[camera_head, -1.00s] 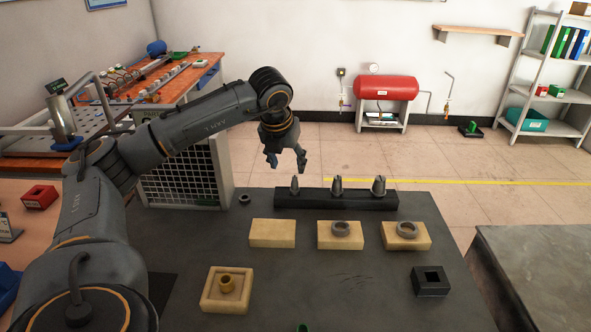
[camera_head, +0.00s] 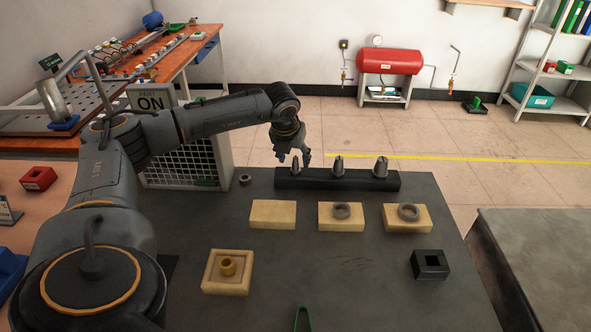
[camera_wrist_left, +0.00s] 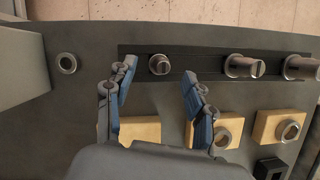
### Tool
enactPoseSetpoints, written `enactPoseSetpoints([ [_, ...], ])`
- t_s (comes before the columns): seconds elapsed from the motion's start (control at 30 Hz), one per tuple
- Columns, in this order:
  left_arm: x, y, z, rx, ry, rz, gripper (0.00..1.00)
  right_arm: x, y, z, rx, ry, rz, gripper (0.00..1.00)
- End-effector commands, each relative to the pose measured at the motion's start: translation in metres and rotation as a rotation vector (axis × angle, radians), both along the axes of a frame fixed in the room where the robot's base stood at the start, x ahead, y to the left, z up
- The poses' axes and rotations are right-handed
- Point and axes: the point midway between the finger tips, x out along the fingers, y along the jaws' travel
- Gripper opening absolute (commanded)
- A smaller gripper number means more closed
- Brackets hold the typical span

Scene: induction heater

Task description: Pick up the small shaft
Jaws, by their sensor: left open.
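The small shaft (camera_head: 295,171) stands upright at the left end of a black rack (camera_head: 352,180), beside two larger shafts (camera_head: 338,167) (camera_head: 381,168). My left gripper (camera_head: 295,160) is open and pointing down at the small shaft, close above or behind it; the exact gap is hard to tell. In the left wrist view the small shaft (camera_wrist_left: 160,65) shows between the two spread fingers (camera_wrist_left: 159,70), apart from both. My right gripper is not in view.
Three pale blocks (camera_head: 272,214) lie in front of the rack, two with grey rings (camera_head: 409,212). A small ring (camera_head: 244,179) lies left of the rack. A pale tray with a brass bushing (camera_head: 227,265) and a black square block (camera_head: 430,264) are nearer. The middle of the grey table is clear.

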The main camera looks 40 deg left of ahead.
Motion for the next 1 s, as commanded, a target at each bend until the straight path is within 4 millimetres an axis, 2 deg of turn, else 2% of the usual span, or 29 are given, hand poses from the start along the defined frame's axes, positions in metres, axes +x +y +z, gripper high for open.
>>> enactPoseSetpoints([
  [0.07,0.003,0.0,-0.01,0.0,0.005,0.0,0.54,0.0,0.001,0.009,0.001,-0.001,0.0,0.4],
  [0.2,0.01,0.003,-0.028,-0.002,0.003,0.001,0.54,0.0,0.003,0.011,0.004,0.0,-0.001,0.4],
  [0.5,0.012,0.005,-0.034,0.0,0.001,0.0,0.54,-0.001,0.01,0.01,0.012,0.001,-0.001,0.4],
  [0.77,0.012,0.005,-0.033,-0.001,0.001,0.001,0.01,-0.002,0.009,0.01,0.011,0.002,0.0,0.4],
  [1.0,0.012,0.005,-0.032,-0.001,-0.001,0.001,0.0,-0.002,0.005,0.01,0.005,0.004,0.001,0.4],
])
